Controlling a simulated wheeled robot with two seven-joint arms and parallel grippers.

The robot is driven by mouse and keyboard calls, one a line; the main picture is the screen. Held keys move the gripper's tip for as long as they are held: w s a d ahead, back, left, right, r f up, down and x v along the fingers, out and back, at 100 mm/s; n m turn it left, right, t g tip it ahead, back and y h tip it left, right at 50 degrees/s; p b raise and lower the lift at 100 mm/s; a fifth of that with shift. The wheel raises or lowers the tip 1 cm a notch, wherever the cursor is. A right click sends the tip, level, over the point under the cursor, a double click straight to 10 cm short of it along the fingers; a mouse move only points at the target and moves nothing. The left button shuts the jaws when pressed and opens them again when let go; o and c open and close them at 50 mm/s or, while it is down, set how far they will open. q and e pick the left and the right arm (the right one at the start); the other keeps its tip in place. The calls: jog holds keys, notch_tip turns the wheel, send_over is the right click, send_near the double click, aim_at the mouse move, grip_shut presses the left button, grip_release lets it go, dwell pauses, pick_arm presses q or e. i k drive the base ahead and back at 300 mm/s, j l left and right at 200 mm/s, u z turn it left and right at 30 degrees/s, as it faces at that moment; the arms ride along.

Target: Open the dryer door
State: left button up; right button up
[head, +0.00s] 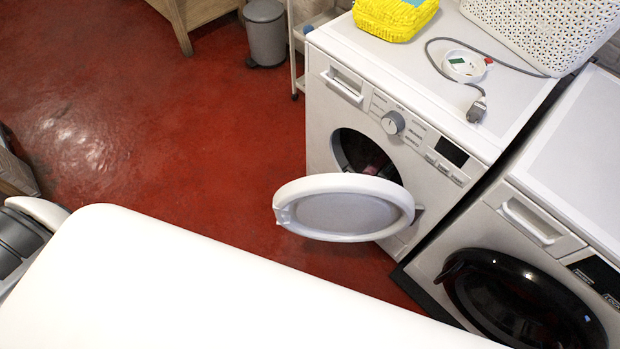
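A white front-loading machine (335,105) stands at the centre right, with a drawer, a dial and a dark display on its front panel. Its round white door (345,213) is swung wide open, and the dark round opening (365,155) shows behind it, with something reddish inside. A second white machine (555,190) stands to its right. Its black round door (520,305) looks shut and is cut off by the bottom edge. No label tells me which machine is the dryer. Neither gripper is in view.
A yellow item (395,15), a grey cable with a plug (477,108), a white roll (463,65) and a dotted white basket (550,30) sit on the left machine. A grey bin (266,35) stands behind. The red floor (180,130) left of the door is clear.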

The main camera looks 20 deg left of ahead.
aim_at(335, 207)
jog(key=j+u, duration=0.15)
jog(key=j+z, duration=0.25)
jog(key=j, duration=0.4)
jog(key=j+z, duration=0.25)
jog(key=j, duration=0.4)
jog(key=j+z, duration=0.25)
jog(key=j, duration=0.35)
jog(key=k+j+z, duration=0.1)
jog(key=j+z, duration=0.15)
jog(key=j, duration=0.4)
